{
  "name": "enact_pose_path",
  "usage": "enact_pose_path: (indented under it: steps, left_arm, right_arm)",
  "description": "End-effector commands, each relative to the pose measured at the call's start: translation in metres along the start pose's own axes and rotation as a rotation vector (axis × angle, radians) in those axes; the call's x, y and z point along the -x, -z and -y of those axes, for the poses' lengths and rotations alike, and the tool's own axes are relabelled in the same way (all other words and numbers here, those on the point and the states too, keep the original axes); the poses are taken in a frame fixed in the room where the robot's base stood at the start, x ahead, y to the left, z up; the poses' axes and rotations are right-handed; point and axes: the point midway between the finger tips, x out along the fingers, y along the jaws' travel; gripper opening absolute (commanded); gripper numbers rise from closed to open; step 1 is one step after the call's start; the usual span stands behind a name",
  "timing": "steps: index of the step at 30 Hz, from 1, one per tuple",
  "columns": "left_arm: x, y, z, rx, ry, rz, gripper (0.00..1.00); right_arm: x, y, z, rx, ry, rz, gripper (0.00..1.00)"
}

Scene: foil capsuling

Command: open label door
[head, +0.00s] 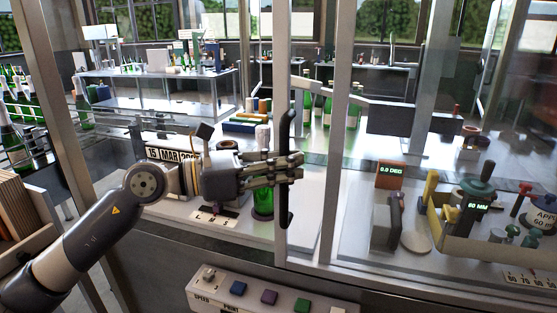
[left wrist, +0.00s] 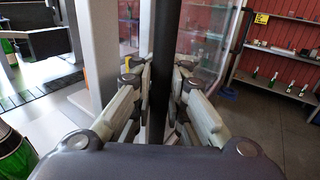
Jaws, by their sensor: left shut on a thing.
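The label door is a clear panel in a metal frame (head: 283,60), with a black vertical bar handle (head: 286,215) on it. My left gripper (head: 290,168) reaches in from the left and is shut on the handle around its middle. In the left wrist view the dark handle (left wrist: 166,50) runs upright between the two fingers (left wrist: 163,110). From the head view I cannot tell whether the door stands slightly ajar. My right gripper is in neither view.
A control panel (head: 268,297) with coloured buttons sits below the door. A green bottle (head: 262,200) stands behind my gripper. Bottles on a rack (head: 30,150) stand at far left.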

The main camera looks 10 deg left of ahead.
Motion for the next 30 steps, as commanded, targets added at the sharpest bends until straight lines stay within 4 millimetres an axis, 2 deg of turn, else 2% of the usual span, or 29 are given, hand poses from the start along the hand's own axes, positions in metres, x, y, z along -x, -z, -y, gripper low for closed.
enact_pose_path:
  steps: [1, 13, 14, 15, 24, 26, 30]
  left_arm:
    - [-0.002, 0.003, 0.005, 0.001, 0.011, -0.009, 0.0]
    - [-0.003, 0.004, 0.005, 0.002, 0.01, -0.008, 0.0]
    - [-0.003, 0.004, 0.005, 0.002, 0.01, -0.008, 0.14]
    - [-0.003, 0.004, 0.005, 0.002, 0.01, -0.008, 0.23]
    - [-0.002, 0.001, 0.003, 0.0, 0.003, -0.003, 0.23]
    - [-0.002, 0.001, 0.002, 0.0, 0.003, -0.002, 0.23]
    - [0.006, 0.001, 0.001, 0.001, 0.0, -0.002, 0.23]
  right_arm:
    - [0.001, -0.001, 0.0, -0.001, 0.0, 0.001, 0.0]
    - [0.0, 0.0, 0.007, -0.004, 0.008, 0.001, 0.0]
    - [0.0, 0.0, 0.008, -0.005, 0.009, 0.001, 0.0]
    - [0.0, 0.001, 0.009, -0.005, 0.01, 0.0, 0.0]
    - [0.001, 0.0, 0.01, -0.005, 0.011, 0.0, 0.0]
    - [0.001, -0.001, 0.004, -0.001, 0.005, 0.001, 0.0]
    - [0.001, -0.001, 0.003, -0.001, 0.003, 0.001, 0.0]
